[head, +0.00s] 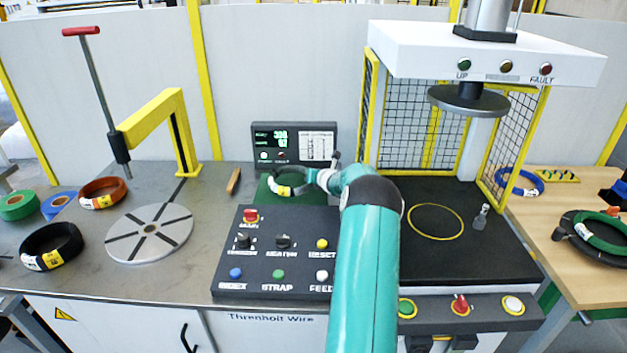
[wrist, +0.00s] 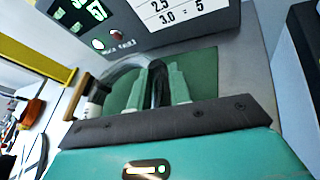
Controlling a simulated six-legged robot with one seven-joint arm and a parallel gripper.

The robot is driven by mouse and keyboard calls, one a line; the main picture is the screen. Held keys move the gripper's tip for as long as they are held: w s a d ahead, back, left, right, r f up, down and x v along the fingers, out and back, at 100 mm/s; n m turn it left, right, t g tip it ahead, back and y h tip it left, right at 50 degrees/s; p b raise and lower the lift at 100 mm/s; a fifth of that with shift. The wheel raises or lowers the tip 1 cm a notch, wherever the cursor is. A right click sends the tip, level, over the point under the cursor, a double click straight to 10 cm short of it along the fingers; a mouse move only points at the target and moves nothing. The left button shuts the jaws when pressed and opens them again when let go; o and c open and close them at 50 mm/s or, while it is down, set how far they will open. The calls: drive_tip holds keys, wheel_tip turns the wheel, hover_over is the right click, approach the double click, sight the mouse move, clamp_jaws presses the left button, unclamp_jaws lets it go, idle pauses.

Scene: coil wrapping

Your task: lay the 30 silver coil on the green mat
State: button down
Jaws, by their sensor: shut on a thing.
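The silver coil (head: 284,171) is a grey ring with a white and yellow label, seen at the back centre of the bench in the head view. The green mat (head: 265,193) lies beneath it, partly hidden by the control panel in front. My gripper (head: 318,176) reaches in from the right and is shut on the coil's right side. In the wrist view the fingers (wrist: 162,88) pinch the coil (wrist: 127,68) over the mat (wrist: 204,64). I cannot tell whether the coil touches the mat.
A display (head: 294,144) stands right behind the mat. The button panel (head: 275,252) is in front. A wooden-handled tool (head: 234,181) lies left of the mat. A turntable (head: 150,232), black coil (head: 51,246) and copper coil (head: 103,192) are further left. A caged press (head: 435,222) is right.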

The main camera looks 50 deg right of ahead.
wheel_tip(320, 180, down, 2)
drive_tip(key=shift+a+f, duration=0.1)
drive_tip(key=shift+f, duration=0.05)
drive_tip(key=c, duration=1.3)
unclamp_jaws()
drive_tip(key=shift+f, duration=0.1)
drive_tip(key=shift+s, duration=0.1)
